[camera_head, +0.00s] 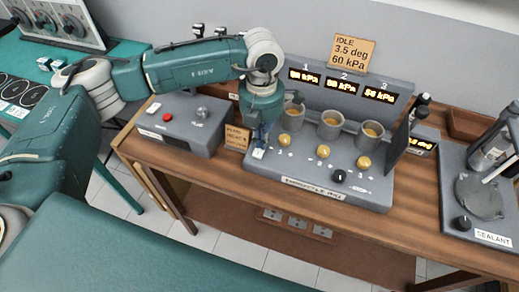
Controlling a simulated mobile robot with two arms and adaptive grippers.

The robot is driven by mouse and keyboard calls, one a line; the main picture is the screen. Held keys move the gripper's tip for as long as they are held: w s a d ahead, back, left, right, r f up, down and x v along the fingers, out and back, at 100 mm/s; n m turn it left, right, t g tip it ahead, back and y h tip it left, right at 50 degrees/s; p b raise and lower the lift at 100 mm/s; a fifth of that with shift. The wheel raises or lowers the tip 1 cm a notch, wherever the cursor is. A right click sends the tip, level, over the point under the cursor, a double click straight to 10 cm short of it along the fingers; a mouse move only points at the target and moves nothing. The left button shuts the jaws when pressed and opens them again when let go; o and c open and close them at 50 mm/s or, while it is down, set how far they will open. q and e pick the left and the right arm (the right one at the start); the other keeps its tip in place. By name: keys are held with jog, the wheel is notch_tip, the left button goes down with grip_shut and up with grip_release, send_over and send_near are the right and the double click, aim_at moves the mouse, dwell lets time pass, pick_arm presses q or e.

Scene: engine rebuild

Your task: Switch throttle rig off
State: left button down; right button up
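The throttle rig (315,203) is a grey console on the wooden bench, with three lit yellow displays (344,86) across its back panel. Three grey cups, several brass knobs and a black knob (338,176) are on its deck. A small white switch (258,154) sits at the rig's left front corner. My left gripper (260,138) points down just above this switch. Its fingertips are small and partly hidden, so I cannot tell whether they touch the switch or are open or shut. My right gripper is not in view.
A grey box with a red button (167,117) and a knob stands left of the rig. A sign (352,53) reads idle, 3.5 deg, 60 kPa. A small lit display (422,145) is right of the rig. A sealant stand (490,236) is at the far right.

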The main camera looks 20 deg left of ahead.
pick_arm(q)
jog(key=shift+r+p, duration=0.6)
jog(key=shift+r, duration=0.65)
jog(key=shift+r+p, duration=0.9)
jog(key=shift+r, duration=1.35)
